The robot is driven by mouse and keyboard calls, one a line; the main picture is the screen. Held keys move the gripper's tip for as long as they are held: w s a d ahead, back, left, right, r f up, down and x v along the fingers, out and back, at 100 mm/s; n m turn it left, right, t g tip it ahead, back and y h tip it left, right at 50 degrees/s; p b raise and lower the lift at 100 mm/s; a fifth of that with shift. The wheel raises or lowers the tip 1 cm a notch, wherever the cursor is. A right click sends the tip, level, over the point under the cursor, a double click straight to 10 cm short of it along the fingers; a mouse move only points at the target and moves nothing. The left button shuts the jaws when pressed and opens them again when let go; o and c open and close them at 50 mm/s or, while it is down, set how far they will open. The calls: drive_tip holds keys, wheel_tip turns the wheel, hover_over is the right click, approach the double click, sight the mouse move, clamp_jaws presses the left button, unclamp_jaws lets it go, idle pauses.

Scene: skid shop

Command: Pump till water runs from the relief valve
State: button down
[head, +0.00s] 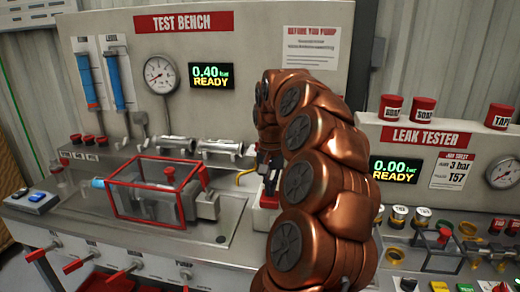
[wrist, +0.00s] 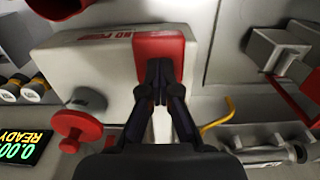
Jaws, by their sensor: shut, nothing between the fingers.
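My gripper (head: 268,180) is at the middle of the test bench, partly hidden behind my copper arm. The pump's handle is not clear. A grey metal body (head: 155,203) with a blue end sits in a red guard frame (head: 118,196). I cannot tell which part is the relief valve; no running water shows.
A gauge (head: 160,74) and blue tubes (head: 88,80) are on the bench's back panel. Red-handled levers (head: 74,266) line the front. The leak tester (head: 425,138) stands at right, its display (head: 396,169) reading 0.00.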

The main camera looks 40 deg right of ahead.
drive_tip(key=shift+f+b, duration=0.35)
drive_tip(key=shift+f, duration=0.3)
drive_tip(key=shift+r, duration=0.1)
drive_tip(key=shift+r+p, duration=1.15)
drive_tip(key=shift+r, duration=1.8)
drive_tip(key=shift+f, duration=0.15)
